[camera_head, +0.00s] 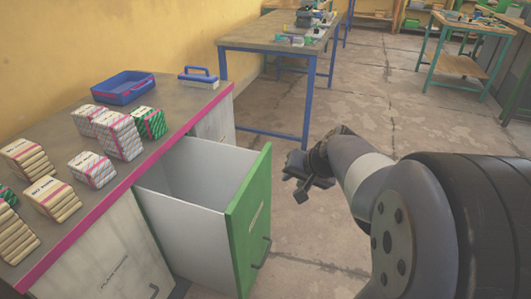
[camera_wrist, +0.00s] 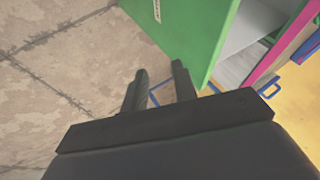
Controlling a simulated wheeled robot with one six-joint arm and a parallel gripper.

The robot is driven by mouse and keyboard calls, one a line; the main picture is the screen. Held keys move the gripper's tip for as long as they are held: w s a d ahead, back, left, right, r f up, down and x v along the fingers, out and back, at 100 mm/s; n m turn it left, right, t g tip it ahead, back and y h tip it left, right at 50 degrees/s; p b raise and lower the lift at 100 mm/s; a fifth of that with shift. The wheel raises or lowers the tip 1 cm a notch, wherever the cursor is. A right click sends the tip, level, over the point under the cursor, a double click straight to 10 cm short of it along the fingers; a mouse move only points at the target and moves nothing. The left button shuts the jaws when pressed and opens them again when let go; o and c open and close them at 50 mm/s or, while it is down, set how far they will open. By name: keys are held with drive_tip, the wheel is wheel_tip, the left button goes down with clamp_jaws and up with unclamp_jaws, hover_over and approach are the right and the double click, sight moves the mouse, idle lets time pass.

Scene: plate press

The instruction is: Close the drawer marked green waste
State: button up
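The drawer with the green front (camera_head: 250,225) stands pulled well out of the counter. Its grey inside looks empty where I can see it, and a dark handle sits low on the front. The label on the green front is too small to read. In the wrist view the green front (camera_wrist: 185,30) fills the upper middle, with a pale label strip near the top. My gripper (camera_head: 305,178) is to the right of the green front, apart from it. In the wrist view my two fingers (camera_wrist: 160,72) are spread with nothing between them.
The counter (camera_head: 165,102) has a pink edge and carries several wrapped packs, a blue tray (camera_head: 123,88) and a blue-handled brush (camera_head: 199,77). A closed front (camera_head: 105,265) is nearer me. A blue-legged table (camera_head: 270,42) stands behind. Floor right of the drawer is clear.

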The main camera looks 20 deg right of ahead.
sight(263, 183)
drive_tip(key=shift+w+d+r, duration=0.15)
drive_tip(key=shift+w+d, duration=0.2)
drive_tip(key=shift+w, duration=0.15)
drive_tip(key=shift+c, duration=0.8)
drive_tip(key=shift+w+f, duration=0.2)
drive_tip(key=shift+f, duration=0.05)
drive_tip(key=shift+c, duration=0.8)
drive_tip(key=b+x, duration=0.3)
drive_tip(key=x, duration=0.5)
drive_tip(key=shift+a+f, duration=0.1)
drive_tip(key=shift+f, duration=0.15)
clamp_jaws()
drive_tip(key=shift+w+a+f, duration=0.2)
drive_tip(key=shift+w+a, duration=1.3)
drive_tip(key=shift+a, duration=0.2)
